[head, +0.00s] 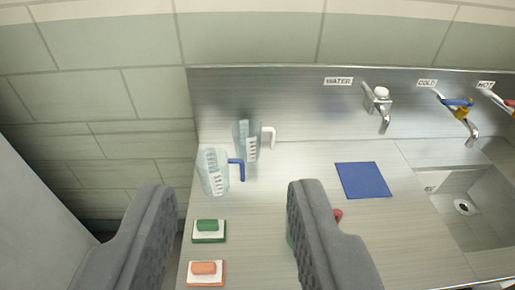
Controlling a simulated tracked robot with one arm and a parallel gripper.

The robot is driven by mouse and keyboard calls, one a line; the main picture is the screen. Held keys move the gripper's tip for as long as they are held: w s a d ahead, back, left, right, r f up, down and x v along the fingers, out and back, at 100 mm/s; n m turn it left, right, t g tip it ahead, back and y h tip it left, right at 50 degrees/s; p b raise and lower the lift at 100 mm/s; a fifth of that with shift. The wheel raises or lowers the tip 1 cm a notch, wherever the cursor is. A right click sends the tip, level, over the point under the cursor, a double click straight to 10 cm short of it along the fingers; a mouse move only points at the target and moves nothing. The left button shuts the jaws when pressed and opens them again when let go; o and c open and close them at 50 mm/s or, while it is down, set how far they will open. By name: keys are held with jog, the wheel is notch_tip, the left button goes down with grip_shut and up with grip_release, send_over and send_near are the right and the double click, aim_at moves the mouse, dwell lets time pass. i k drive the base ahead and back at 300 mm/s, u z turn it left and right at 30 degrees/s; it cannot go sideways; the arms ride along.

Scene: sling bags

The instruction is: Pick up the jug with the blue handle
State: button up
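The jug with the blue handle (213,172) is clear with printed markings and stands on the left part of the metal counter. Its blue handle (238,169) points right. A second clear jug with a white handle (247,142) stands just behind it to the right. My gripper (225,205) is open, with its two dark grey fingers wide apart at the bottom of the view. Nothing is between the fingertips in contact with them; the jug shows beyond them, and they appear apart from it.
A green block (208,226) and an orange block (204,268) lie on small trays at the front left. A blue mat (363,180) lies right of centre. A red item (338,215) is partly hidden by my right finger. Taps (378,105) and a sink (465,205) are at the right.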

aim_at(211, 163)
jog(key=z, duration=0.25)
jog(key=i, duration=1.1)
jog(key=z, duration=0.25)
